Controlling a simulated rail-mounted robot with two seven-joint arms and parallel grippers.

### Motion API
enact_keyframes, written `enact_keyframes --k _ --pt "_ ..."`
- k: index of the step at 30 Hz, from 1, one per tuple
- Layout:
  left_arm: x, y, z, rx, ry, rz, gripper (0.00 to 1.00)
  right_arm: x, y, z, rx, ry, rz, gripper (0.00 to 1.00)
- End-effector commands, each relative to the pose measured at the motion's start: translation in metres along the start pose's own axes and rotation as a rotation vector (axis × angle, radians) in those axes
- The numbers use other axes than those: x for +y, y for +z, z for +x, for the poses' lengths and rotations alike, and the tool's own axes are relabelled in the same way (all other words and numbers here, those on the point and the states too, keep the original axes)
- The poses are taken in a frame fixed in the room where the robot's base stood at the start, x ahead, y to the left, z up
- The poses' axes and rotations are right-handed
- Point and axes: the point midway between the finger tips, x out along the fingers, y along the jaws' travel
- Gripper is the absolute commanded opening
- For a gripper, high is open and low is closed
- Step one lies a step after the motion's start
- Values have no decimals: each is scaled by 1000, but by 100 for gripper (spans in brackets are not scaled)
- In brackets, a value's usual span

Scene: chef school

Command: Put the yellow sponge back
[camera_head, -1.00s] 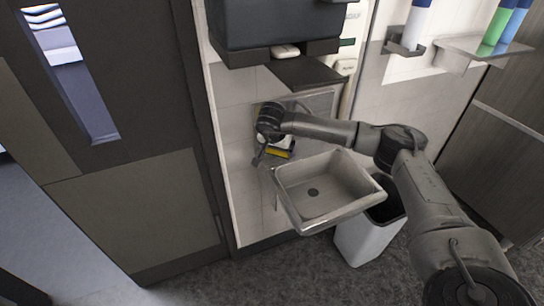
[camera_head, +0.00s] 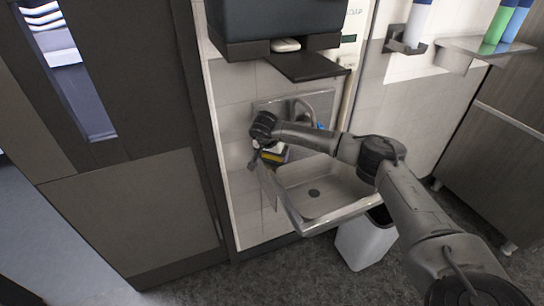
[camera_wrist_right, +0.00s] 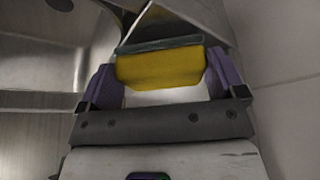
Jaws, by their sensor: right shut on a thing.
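The yellow sponge (camera_wrist_right: 160,66) is between the two purple fingers of my right gripper (camera_wrist_right: 161,82) in the right wrist view, with a dark grey-green layer along its far edge. In the head view my right gripper (camera_head: 264,144) is at the back left of the sink, close to the tiled wall, and only a small part of the sponge (camera_head: 272,156) shows below it. The gripper is shut on the sponge. Whether the sponge touches the sink or wall cannot be told. My left gripper is not in view.
The metal sink basin (camera_head: 318,212) is empty, with a faucet (camera_head: 301,106) behind it. A dark shelf (camera_head: 305,67) overhangs the faucet. A white bin (camera_head: 364,243) stands below right. A small blue thing (camera_head: 320,126) is partly hidden behind my arm.

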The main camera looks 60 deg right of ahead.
Motion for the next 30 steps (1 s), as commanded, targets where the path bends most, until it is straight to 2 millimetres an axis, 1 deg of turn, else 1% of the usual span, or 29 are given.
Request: enact_keyframes --k 1,9,14,15,17,26,30 --pt "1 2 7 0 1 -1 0 -2 1 8 0 -1 2 67" --pt "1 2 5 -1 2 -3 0 -3 0 6 0 -2 1 67" --pt "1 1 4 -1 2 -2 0 -3 1 9 0 -1 1 67" --pt "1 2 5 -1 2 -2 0 -3 1 9 0 -1 1 93" --pt "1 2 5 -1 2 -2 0 -3 1 9 0 -1 1 99" --pt "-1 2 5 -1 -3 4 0 -3 -1 6 0 -2 2 100" --pt "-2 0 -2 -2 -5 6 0 -3 -2 -12 1 -4 1 100"
